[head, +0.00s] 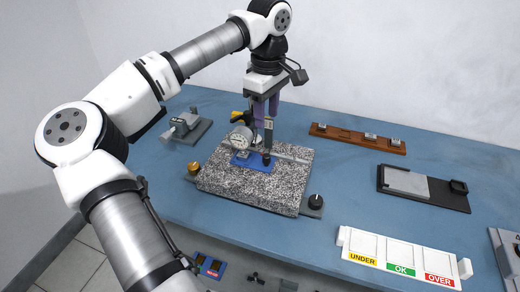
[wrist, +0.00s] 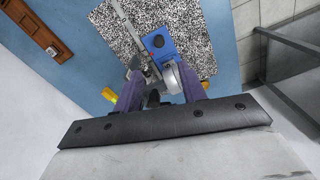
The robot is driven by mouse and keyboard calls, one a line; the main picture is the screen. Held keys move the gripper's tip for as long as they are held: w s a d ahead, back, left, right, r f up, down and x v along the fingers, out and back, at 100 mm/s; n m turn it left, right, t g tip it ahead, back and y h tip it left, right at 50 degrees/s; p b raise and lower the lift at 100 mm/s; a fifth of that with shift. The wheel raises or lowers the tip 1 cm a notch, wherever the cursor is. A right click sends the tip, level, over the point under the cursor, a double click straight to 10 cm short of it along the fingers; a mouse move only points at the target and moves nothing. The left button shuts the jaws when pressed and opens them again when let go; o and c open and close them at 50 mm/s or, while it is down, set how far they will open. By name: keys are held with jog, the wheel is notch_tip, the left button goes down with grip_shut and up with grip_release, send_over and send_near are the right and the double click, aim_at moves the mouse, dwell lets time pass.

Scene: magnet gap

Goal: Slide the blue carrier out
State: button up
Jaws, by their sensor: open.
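The gauge hides part of the carrier.
A metal rail (head: 292,157) crosses the block. A grey clamp-like device (head: 187,124) stands at left. A brown rack (head: 357,139), a black tray (head: 443,195) and a white UNDER/OK/OVER sorter (head: 400,253) stand at right. The blue table between them is clear.

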aim_at(267, 156)
notch_tip(267, 156, down, 12)
jog(key=p, duration=0.2)
jog(key=shift+d+f+p, duration=0.1)
jog(key=shift+f+p, duration=0.15)
jog(key=shift+p, duration=0.05)
grip_shut()
